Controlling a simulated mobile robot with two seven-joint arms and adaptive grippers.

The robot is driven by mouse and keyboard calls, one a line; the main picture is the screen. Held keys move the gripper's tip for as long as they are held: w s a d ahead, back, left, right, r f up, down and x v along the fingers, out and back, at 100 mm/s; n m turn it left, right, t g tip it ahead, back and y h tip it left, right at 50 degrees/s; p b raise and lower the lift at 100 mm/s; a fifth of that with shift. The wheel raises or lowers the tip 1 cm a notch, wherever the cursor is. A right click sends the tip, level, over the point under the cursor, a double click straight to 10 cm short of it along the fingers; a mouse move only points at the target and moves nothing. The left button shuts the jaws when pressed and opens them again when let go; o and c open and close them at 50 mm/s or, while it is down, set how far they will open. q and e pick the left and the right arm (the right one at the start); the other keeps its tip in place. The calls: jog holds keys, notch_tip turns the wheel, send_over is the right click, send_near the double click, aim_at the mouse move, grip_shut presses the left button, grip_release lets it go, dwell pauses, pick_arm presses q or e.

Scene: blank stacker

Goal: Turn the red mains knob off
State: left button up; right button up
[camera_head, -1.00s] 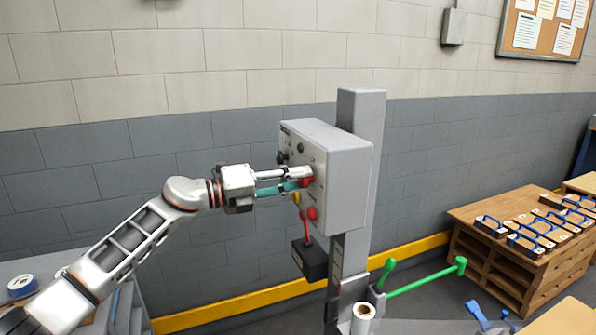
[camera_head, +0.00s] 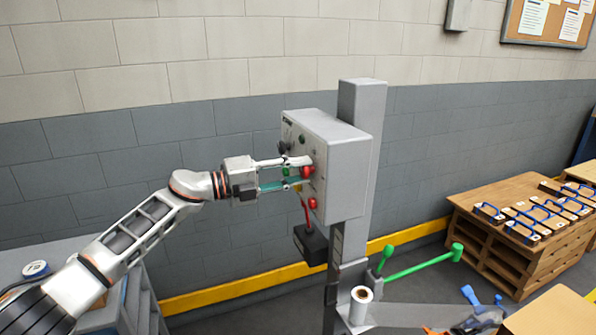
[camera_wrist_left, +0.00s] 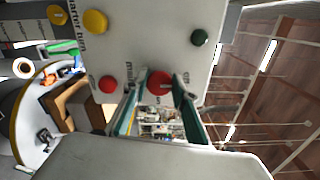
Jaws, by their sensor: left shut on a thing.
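The red mains knob (camera_head: 307,171) is on the front of a grey control box (camera_head: 345,160) on a post. My left gripper (camera_head: 302,173) reaches it from the left, with one finger above the knob and one below. In the left wrist view the knob (camera_wrist_left: 158,82) sits between the tips of the two teal-lined fingers (camera_wrist_left: 158,100), which are shut on it. My right gripper is not in view.
A second red button (camera_head: 313,203) sits below the knob. In the wrist view, a yellow button (camera_wrist_left: 95,22) and a green one (camera_wrist_left: 199,37) are nearby. A black box (camera_head: 311,245) hangs under the panel.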

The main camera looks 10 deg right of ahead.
pick_arm(q)
jog(key=shift+f, duration=0.1)
jog(key=o, duration=1.1)
jog(key=a, duration=0.4)
jog(key=s+a, duration=0.1)
jog(key=a, duration=0.3)
jog(key=s+a, duration=0.1)
jog(key=a, duration=0.2)
jog(key=shift+s+a, duration=0.15)
jog(key=shift+a, duration=0.25)
